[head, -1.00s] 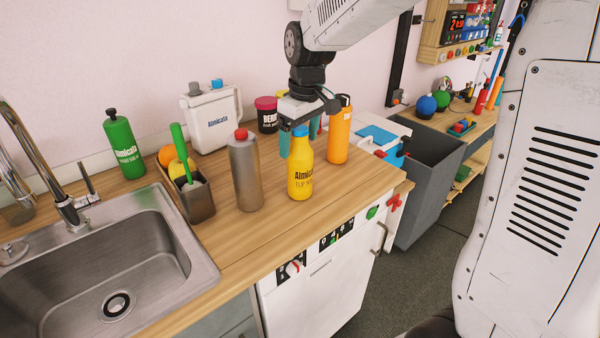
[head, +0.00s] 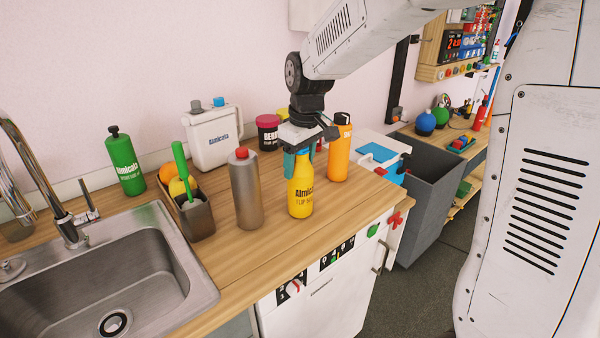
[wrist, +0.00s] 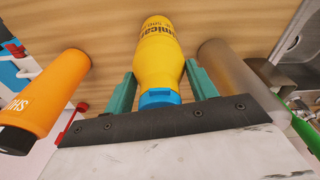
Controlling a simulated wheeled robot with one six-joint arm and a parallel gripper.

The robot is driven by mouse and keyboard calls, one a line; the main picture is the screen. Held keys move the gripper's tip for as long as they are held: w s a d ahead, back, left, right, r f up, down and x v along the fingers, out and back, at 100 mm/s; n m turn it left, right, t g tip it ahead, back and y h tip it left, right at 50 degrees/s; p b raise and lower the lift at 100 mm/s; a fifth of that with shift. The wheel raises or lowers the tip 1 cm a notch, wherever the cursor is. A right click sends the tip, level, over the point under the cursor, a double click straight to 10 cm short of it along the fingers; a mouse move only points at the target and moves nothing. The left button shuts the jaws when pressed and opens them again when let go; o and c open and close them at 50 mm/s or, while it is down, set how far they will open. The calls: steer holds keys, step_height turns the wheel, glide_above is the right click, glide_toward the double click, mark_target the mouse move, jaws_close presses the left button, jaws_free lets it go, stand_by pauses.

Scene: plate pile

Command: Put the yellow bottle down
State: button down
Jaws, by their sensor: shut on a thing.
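In the wrist view the yellow bottle (wrist: 160,55) lies between the two teal fingers. My gripper (wrist: 160,88) is shut on it near the neck and cap.
The grey bottle (head: 246,190) stands close on the left and the orange bottle (head: 340,152) close on the right. A utensil holder (head: 196,215), a sink (head: 90,270) and a green bottle (head: 126,162) are further left. Bare counter (head: 262,255) lies in front.

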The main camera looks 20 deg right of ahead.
steer(key=shift+r, duration=0.6)
steer(key=shift+s+a+r, duration=0.1)
steer(key=shift+s+r, duration=0.15)
steer(key=shift+r, duration=0.35)
steer(key=shift+s+a+r, duration=0.1)
steer(key=shift+s+r, duration=0.1)
steer(key=shift+r, duration=0.4)
steer(key=s+a+r, duration=0.1)
steer(key=s+a, duration=0.2)
steer(key=s, duration=1.1)
steer(key=shift+s+a+r, duration=0.15)
steer(key=shift+s, duration=0.2)
